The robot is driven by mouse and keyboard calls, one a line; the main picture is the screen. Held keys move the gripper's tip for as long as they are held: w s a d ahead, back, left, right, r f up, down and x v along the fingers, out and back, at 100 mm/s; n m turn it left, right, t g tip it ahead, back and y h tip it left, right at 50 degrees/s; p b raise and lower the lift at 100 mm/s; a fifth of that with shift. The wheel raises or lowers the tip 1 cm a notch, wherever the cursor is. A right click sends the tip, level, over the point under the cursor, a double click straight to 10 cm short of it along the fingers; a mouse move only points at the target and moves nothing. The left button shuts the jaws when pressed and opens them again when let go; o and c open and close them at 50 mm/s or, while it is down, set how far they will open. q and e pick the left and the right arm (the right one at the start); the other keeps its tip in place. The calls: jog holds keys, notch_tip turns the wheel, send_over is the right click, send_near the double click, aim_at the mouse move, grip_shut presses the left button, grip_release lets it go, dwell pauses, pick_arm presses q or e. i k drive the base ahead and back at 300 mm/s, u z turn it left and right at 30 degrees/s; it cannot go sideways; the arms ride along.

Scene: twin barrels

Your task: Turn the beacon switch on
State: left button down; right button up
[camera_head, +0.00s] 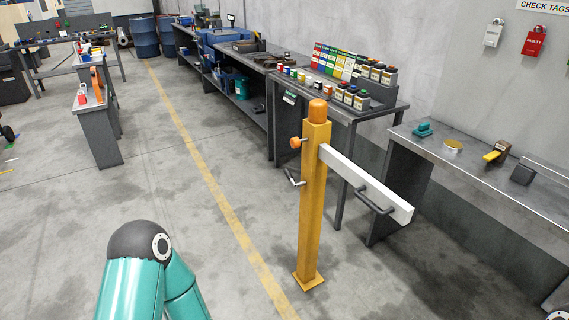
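A yellow post (313,205) stands upright on the floor in the middle of the view, on a small square base plate. An orange rounded cap (317,110) sits on its top and looks like a beacon. An orange knob (296,143) sticks out on the post's left side, and a grey bent lever (293,178) sits lower on that side. I cannot tell which part is the beacon switch. A white bar (365,183) with a dark handle (374,201) reaches out to the right.
A workbench (345,112) with several small bottles and coloured boxes stands behind the post. A grey counter (500,180) runs along the right wall. A grey stand (98,135) is at left. The floor around the yellow line (207,178) is clear.

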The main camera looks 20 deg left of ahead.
aim_at(295, 142)
jog(key=u, duration=0.25)
jog(key=k, duration=0.25)
jog(key=u, duration=1.2)
jog(key=i, duration=1.7)
jog(key=z, duration=1.2)
jog(key=i, duration=0.2)
jog(key=z, duration=0.05)
